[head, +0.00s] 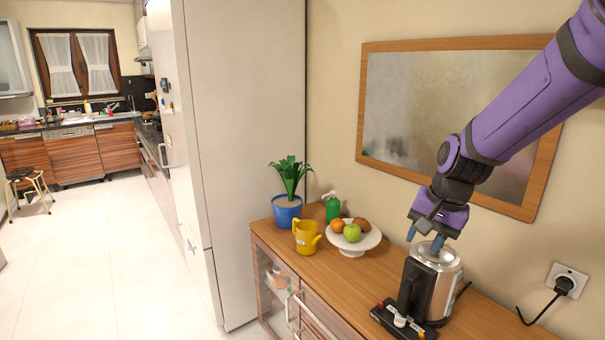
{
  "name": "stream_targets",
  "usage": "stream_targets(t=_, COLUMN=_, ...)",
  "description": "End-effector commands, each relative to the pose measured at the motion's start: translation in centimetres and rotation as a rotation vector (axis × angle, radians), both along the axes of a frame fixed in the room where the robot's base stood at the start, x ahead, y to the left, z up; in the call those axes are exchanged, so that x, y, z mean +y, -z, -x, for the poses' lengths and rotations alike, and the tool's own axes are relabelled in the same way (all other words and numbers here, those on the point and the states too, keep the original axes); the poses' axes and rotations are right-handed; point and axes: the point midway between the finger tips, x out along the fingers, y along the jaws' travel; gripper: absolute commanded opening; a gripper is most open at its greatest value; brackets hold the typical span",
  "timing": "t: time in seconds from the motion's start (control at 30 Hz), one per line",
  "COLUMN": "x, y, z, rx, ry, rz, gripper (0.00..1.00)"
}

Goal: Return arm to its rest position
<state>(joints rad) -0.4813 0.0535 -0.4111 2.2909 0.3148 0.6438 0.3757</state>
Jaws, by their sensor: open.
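My purple arm reaches in from the upper right over the wooden sideboard. My gripper (424,238) points down at the top of a metal kettle (442,280) with a black handle. Its two blue-grey fingers are spread apart, one beside the kettle's upper left and one over its lid. I cannot tell whether the fingers touch the kettle. The kettle stands upright near a dark base with switches (398,322) at the sideboard's front edge.
A framed mirror (450,110) and a plugged socket (567,281) are on the wall. Open floor (100,250) lies left.

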Motion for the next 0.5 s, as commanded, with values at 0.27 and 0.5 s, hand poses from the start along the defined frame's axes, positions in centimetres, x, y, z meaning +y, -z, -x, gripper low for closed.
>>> stream_targets(t=0.27, x=-2.4, y=-6.3, z=5.9, rx=-0.112, ry=-0.160, rz=-0.002, gripper=0.40)
stream_targets(t=0.5, x=-4.1, y=-10.2, z=11.6, rx=-0.211, ry=-0.292, rz=0.068, gripper=0.40)
